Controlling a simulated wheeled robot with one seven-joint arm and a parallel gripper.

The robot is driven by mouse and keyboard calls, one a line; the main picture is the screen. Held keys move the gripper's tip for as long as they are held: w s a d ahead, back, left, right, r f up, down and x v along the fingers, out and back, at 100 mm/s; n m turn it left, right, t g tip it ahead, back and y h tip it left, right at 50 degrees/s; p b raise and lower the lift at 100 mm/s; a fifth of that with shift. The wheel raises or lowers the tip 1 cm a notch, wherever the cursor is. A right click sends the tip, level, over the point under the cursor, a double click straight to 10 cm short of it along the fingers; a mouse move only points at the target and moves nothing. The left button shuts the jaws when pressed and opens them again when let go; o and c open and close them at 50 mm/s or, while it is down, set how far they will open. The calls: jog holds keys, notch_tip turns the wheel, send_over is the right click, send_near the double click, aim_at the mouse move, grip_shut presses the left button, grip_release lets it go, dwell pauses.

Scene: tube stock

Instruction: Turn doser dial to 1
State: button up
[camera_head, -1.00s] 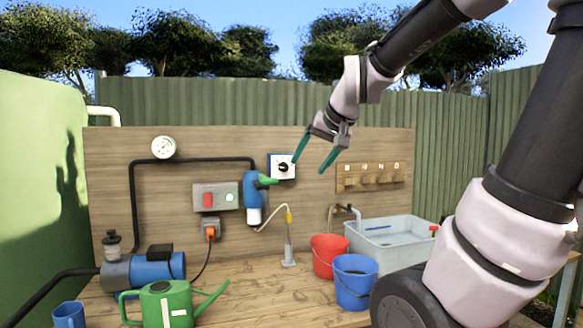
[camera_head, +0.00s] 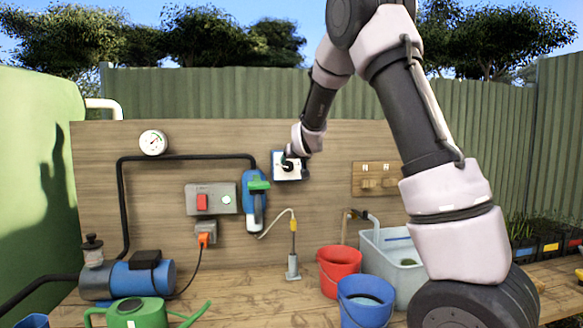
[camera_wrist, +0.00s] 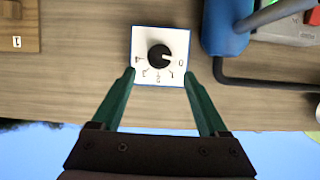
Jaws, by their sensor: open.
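The doser dial (camera_wrist: 159,57) is a round black knob on a white, blue-edged square plate (camera_wrist: 142,36). In the wrist view, which is upside down, its white mark points right, towards the 0. Further marks run in an arc below it; a 2 seems to sit at the bottom and a 4 at the left. My gripper (camera_wrist: 159,71) is open and empty, its two green fingers apart on either side of the plate's lower part in that view. I cannot tell whether they touch it. In the head view the plate (camera_head: 277,172) is partly behind my gripper.
A switch box (camera_head: 211,198) is further left. A wooden hook board (camera_head: 377,177) is to the right. Red (camera_head: 338,270) and blue buckets (camera_head: 365,306) stand below.

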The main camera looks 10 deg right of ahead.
aim_at(289, 166)
jog(key=x, duration=0.8)
jog(key=shift+f, duration=0.1)
grip_shut()
